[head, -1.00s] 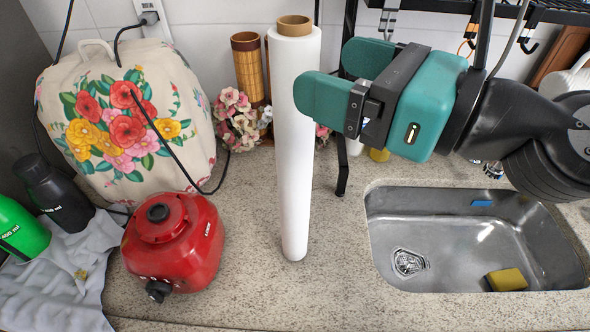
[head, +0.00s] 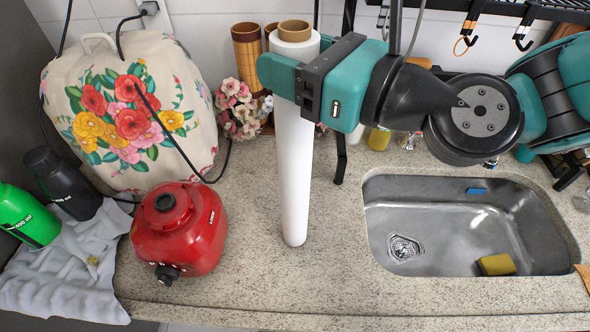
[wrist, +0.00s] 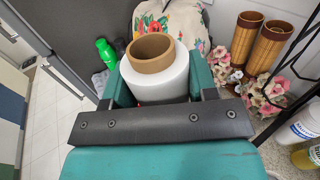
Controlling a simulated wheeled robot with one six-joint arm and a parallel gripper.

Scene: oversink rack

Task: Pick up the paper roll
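The paper roll (head: 293,185) is a tall white cylinder with a brown cardboard core. It stands upright on the counter left of the sink. Its top and core also show in the wrist view (wrist: 158,72). My teal gripper (head: 300,62) is around the upper part of the roll, just below its top. One finger passes in front of the roll and hides a short stretch of it. In the wrist view, a finger of my gripper (wrist: 159,84) is on each side of the roll. The fingers look spread, and any contact is hard to see.
A red container (head: 180,230) and a flowered cover (head: 130,115) stand to the left. Bamboo cups (head: 247,58) and flowers (head: 238,108) are close behind the roll. A steel sink (head: 450,262) with a yellow sponge (head: 496,264) is to the right. A black rack (head: 480,12) hangs above.

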